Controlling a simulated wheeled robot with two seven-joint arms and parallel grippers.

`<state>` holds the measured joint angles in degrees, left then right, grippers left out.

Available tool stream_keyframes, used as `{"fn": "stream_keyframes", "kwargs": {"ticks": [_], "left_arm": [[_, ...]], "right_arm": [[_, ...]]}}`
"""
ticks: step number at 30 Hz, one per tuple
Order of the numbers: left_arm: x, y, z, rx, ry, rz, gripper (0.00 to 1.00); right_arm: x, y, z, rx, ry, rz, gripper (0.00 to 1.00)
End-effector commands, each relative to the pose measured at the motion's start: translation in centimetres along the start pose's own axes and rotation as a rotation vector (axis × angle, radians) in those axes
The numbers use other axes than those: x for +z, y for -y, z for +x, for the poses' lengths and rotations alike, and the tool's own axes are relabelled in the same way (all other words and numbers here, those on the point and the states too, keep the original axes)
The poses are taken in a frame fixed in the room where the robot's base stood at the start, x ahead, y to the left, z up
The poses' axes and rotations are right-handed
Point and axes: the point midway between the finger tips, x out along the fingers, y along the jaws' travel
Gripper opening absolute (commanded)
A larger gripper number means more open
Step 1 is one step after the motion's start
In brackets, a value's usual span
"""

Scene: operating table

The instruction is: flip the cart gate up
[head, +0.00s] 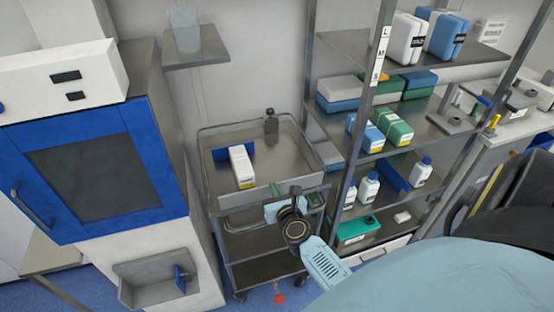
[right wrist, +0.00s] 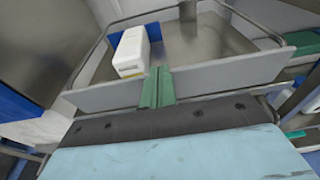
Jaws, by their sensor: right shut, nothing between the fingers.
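The cart (head: 212,180) stands in the middle of the head view, with a shallow metal tray on top. Its gate, a plain grey panel (right wrist: 225,77), runs along the tray's near edge in the right wrist view. I cannot tell its exact tilt. My right gripper (head: 277,190) is at this near edge in the head view. In the right wrist view its green fingers (right wrist: 156,86) are shut together with nothing between them. They overlap the middle of the panel; contact is unclear. My left gripper is not in view.
A blue-doored cabinet (head: 160,150) is close on the left. A shelf rack with bottles and boxes (head: 392,128) stands close on the right.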

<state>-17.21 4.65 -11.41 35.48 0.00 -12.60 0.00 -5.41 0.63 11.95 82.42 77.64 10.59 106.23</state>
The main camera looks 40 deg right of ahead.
Motion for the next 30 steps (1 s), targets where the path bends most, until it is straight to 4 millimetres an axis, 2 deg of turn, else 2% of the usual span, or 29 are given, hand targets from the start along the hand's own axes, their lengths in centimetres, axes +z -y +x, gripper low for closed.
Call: {"fn": "stream_keyframes", "kwargs": {"ticks": [24, 30], "left_arm": [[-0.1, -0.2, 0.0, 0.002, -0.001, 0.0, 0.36], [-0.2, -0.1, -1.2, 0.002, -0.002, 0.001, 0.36]], "right_arm": [[0.5, 0.0, 0.6, -0.001, 0.002, 0.0, 0.0], [1.5, -0.4, -0.2, 0.004, 0.001, 0.0, 0.0]]}}
